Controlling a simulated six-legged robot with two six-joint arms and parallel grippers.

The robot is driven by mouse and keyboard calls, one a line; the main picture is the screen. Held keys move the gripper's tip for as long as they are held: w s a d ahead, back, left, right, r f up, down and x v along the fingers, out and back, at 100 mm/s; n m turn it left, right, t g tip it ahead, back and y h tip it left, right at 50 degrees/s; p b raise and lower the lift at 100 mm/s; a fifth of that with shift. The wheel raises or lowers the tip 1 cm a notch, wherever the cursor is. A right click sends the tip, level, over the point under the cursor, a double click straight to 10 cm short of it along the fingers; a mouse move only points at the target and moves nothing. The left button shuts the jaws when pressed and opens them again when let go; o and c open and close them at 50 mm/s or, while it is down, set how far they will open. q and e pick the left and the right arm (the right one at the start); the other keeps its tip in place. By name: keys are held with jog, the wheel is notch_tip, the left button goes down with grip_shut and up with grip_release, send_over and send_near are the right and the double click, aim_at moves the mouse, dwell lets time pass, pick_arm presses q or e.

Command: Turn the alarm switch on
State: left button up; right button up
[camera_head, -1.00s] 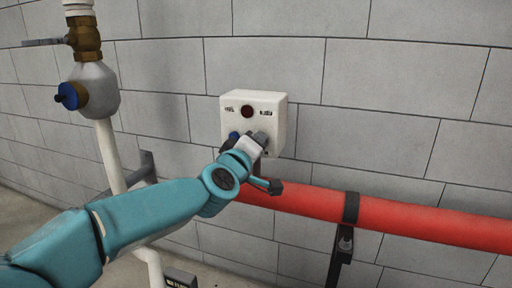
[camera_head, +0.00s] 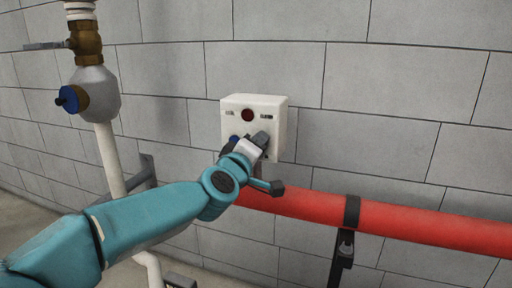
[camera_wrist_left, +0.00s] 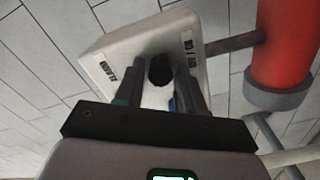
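The alarm box (camera_head: 275,106) is a white box on the grey block wall, with a dark red round lamp (camera_head: 247,115) and two small labels on its face. My left gripper (camera_head: 250,139) is at the lower part of this face and covers much of it. In the left wrist view, a black knob (camera_wrist_left: 160,70) on the box face shows between the two fingers of the left gripper (camera_wrist_left: 164,80). Gaps show on both sides of the knob, so the fingers look open around it. Whether either finger touches it is unclear. My right gripper is not in view.
A thick red pipe (camera_head: 420,222) runs along the wall below the box, held by a black bracket (camera_head: 345,244). A white pipe (camera_head: 108,155) with a brass fitting and a blue-capped valve (camera_head: 72,98) stands at the left. The wall right of the box is clear.

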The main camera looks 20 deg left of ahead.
pick_arm(q)
jog(key=s, duration=1.6)
jog(key=shift+s+a+p, duration=0.15)
jog(key=shift+a+p, duration=0.1)
jog(key=shift+p, duration=0.15)
jog(key=shift+s, duration=0.1)
